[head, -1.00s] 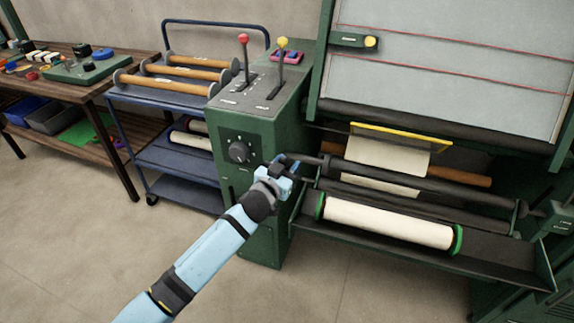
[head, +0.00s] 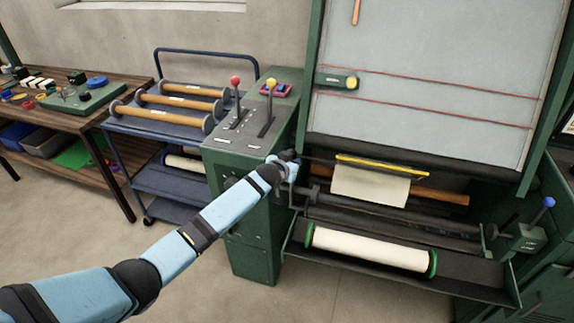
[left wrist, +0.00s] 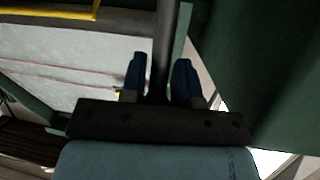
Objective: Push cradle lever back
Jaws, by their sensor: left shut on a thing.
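My left gripper (head: 290,166) is at the right side of the green console, just below its top edge. In the left wrist view its two blue fingers (left wrist: 160,82) are shut around a dark rod (left wrist: 165,38), which runs between them and up out of the picture. The rod looks like a lever at the machine's left end; its lower part is hidden. The cradle (head: 470,272), a dark trough, lies to the right and below, with a white roll (head: 370,247) with green end rings in it. My right gripper is not in view.
The console top (head: 250,135) carries a red-knobbed lever (head: 236,95) and a yellow-knobbed lever (head: 269,104). A blue-knobbed lever (head: 548,203) stands at the far right. A blue trolley (head: 160,127) with wooden rollers and a table stand at left. Open floor lies in front.

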